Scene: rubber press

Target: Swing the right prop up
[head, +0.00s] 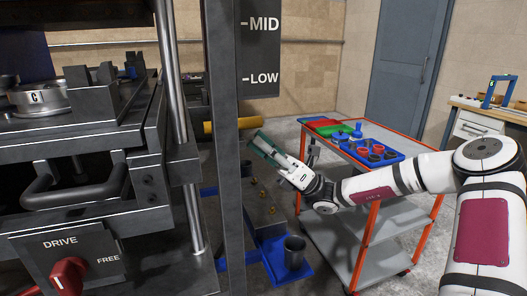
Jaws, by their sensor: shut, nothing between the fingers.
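The press (90,150) fills the left of the head view, with steel columns and dark plates. I cannot tell for sure which part is the right prop. A short bar with a yellow sleeve (225,124) sticks out to the right behind the dark upright post, roughly level. My gripper (262,146) is right of that post, pointing left and slightly up, just below and right of the yellow sleeve. Its greenish fingertips are shut and hold nothing. I cannot tell whether they touch anything.
A dark sign with MID and LOW (258,50) hangs above my gripper. An orange-framed cart (385,180) with trays stands behind my arm. A blue foot plate (270,255) bears a dark cup (294,252). A red drive knob (68,275) is at lower left.

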